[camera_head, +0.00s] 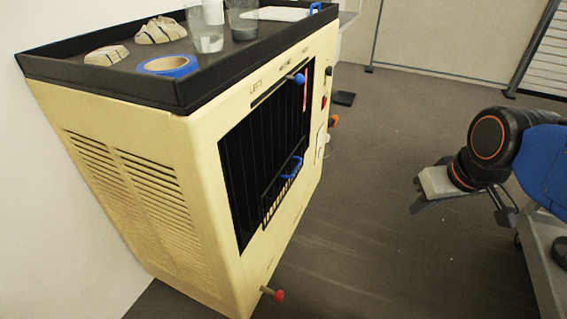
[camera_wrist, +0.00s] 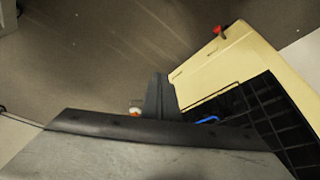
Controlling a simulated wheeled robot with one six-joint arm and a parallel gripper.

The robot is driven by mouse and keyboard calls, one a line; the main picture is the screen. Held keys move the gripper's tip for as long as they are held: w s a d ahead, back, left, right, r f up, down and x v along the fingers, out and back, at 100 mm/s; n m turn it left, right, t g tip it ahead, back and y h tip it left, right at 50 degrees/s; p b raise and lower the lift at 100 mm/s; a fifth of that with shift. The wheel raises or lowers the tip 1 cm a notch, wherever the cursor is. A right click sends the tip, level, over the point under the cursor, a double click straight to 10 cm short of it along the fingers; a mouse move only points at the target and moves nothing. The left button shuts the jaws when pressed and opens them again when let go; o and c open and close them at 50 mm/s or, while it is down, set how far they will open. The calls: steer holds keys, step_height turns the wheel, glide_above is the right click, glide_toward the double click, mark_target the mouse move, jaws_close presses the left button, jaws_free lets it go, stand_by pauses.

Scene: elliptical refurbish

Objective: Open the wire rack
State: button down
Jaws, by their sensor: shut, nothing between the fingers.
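The wire rack (camera_head: 270,148) is a dark set of bars across the black opening in the front of a cream cabinet (camera_head: 150,180). A blue handle (camera_head: 292,167) is on its lower part. In the wrist view the rack is a black grid (camera_wrist: 285,122) at the right, with the blue handle (camera_wrist: 207,120) beside my gripper's dark finger. My gripper (camera_head: 416,200) is at the right of the head view, well apart from the cabinet. It is shut and empty. In the wrist view my gripper (camera_wrist: 159,88) points toward the floor and cabinet.
A black tray (camera_head: 90,84) on top of the cabinet holds blue tape (camera_head: 168,66), glass cups and pale lumps. A red knob (camera_head: 278,296) sticks out low on the front. The floor (camera_head: 365,230) between cabinet and arm is clear.

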steer(key=w+a+n+g+y, duration=0.3)
steer(key=w+a+n, duration=0.9)
steer(key=w+a, duration=1.2)
steer(key=s+a+x, duration=0.1)
steer(key=x, duration=0.8)
steer(key=shift+s+f, duration=0.25)
steer(key=shift+a, duration=0.1)
